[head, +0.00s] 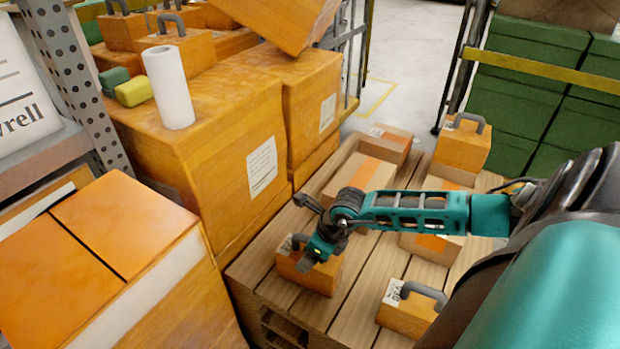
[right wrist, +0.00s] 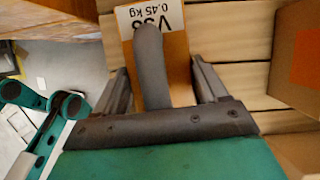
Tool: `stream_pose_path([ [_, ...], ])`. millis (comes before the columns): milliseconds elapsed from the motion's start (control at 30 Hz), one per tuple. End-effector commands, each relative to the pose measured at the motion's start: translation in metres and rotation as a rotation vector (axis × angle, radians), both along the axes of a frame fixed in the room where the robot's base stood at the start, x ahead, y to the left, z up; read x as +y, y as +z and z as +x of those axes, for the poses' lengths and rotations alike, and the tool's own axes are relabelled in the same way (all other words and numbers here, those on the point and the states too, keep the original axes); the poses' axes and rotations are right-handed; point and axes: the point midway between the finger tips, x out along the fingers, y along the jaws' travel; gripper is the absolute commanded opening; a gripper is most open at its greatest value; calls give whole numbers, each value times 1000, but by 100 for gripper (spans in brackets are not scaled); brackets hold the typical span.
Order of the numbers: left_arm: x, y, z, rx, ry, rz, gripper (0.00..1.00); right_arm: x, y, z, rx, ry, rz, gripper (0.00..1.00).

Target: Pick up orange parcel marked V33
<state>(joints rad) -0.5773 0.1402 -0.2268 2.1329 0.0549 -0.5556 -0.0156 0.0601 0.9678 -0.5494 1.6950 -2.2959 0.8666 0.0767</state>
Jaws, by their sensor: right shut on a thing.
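The orange parcel (head: 318,279) has a grey handle and a white label; it is at the left front of the wooden pallet. In the right wrist view the parcel (right wrist: 176,62) shows a label that seems to read V33, 0.45 kg, with its top edge cut off. My right gripper (head: 318,249) reaches in from the right and is shut on this parcel by its handle (right wrist: 152,70), which stands between the two fingers. The arm covers part of the parcel. I cannot tell whether it rests on the pallet or hangs just above it. My left gripper is not in view.
On the pallet (head: 345,318) stand another handled parcel (head: 405,316) at the front, one (head: 462,146) at the back, and flat boxes (head: 362,180). Large orange boxes (head: 215,150) crowd the left. Green crates (head: 520,92) stand at the back right. Clear floor (head: 410,65) lies behind.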

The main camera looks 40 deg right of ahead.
Motion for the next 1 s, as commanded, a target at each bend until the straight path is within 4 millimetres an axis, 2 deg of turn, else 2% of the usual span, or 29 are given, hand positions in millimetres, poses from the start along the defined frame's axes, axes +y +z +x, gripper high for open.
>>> stream_pose_path([
  [33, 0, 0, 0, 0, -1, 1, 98, 0, -2, -1, 5, 0, -1, 34],
  [400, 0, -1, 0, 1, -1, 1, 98, 0, -3, -2, 7, 0, 0, 0],
  [767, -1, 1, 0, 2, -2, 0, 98, 0, 2, -2, 5, 0, -1, 0],
  [867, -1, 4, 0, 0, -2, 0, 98, 0, 11, -1, 3, 1, -1, 0],
  [1000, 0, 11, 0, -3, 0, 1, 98, 0, 33, -1, 1, 1, -1, 0],
])
